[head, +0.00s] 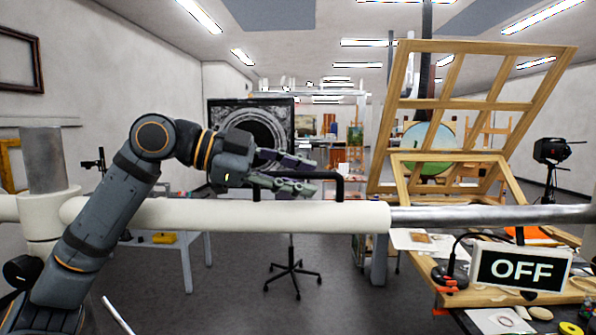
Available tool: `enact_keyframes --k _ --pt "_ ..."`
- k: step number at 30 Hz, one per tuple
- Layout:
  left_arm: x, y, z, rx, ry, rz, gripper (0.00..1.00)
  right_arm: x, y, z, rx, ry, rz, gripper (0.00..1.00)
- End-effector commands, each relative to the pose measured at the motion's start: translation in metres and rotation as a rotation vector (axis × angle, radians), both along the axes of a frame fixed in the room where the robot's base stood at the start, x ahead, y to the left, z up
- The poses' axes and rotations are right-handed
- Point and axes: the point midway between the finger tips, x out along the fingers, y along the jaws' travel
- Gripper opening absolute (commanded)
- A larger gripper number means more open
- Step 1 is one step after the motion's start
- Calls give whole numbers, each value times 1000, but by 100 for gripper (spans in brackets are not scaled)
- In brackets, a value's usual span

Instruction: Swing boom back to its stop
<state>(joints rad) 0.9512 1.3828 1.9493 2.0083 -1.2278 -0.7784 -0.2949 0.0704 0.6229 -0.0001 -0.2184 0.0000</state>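The boom (230,216) is a thick cream tube running level across the view. It comes from a post with a cream collar (42,205) at the left, and a thinner steel rod (480,214) extends from its right end. A black bracket-shaped handle (341,186) stands on top of the tube. My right gripper is not in view.
A wooden easel frame (483,104) stands behind the rod. An OFF sign (521,268) hangs below the rod over a cluttered table at the lower right. A wheeled stool base (291,280) and a grey side table (196,250) stand beyond the boom, with open floor between.

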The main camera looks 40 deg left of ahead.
Motion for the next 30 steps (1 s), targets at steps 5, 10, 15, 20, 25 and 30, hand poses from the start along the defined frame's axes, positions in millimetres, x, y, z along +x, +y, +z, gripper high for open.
enact_keyframes --k 5,10,15,20,25,30 --pt "0 0 0 0 0 0 25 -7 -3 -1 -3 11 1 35" --pt "0 0 0 0 0 0 2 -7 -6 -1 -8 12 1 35" --pt "0 0 0 -1 0 -1 0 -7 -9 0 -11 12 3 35" --pt "0 0 0 -1 0 -1 0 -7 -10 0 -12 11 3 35" --pt "8 6 3 -4 -1 19 0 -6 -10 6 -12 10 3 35" --pt "44 34 8 -9 -2 116 0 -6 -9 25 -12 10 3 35"
